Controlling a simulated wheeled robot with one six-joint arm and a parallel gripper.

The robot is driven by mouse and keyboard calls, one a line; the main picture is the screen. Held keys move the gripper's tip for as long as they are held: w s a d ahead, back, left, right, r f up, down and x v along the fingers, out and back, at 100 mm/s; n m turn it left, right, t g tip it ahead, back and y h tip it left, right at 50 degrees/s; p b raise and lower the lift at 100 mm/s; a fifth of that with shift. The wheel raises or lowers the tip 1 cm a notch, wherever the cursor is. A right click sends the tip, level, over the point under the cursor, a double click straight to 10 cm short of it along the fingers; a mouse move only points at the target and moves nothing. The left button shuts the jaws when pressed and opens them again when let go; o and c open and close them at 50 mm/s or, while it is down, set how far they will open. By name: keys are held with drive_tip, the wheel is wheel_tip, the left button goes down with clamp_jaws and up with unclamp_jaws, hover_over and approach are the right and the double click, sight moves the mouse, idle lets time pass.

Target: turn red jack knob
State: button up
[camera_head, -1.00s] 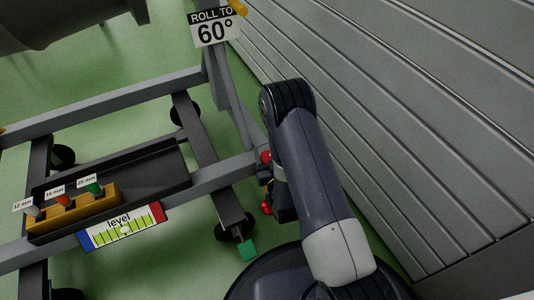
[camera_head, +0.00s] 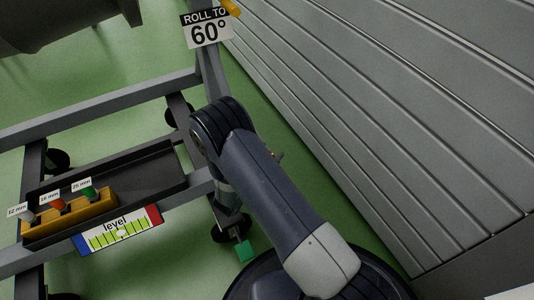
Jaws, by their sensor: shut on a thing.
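The red jack knob does not show; my arm (camera_head: 265,190) covers the corner of the grey frame where red balls showed before. My gripper's jaws are hidden behind my own arm, so I cannot see what is between them. A light grey part of my wrist (camera_head: 224,192) shows at the arm's left edge, beside the end of the frame rail. A small brownish part (camera_head: 276,155) sticks out at the arm's right edge; I cannot tell what it is. The level gauge (camera_head: 121,229) on the frame has blue and red ends and a pale bubble near its middle.
A grey wheeled frame (camera_head: 100,108) carries a dark tray (camera_head: 150,178) and a yellow block (camera_head: 80,219) with white, orange and green pegs. A "ROLL TO 60°" sign (camera_head: 207,29) is above. A grey slatted wall (camera_head: 400,110) stands right.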

drive_tip(key=shift+s+d+m+g+h, duration=0.1)
drive_tip(key=shift+m+g+h, duration=0.8)
drive_tip(key=shift+g, duration=0.15)
drive_tip(key=shift+s+d+m+g+h, duration=0.1)
drive_tip(key=shift+m+g+h, duration=0.8)
drive_tip(key=shift+g, duration=0.15)
drive_tip(key=o, duration=1)
drive_tip(key=p+v, duration=0.3)
drive_tip(key=v, duration=0.7)
drive_tip(key=shift+a, duration=0.35)
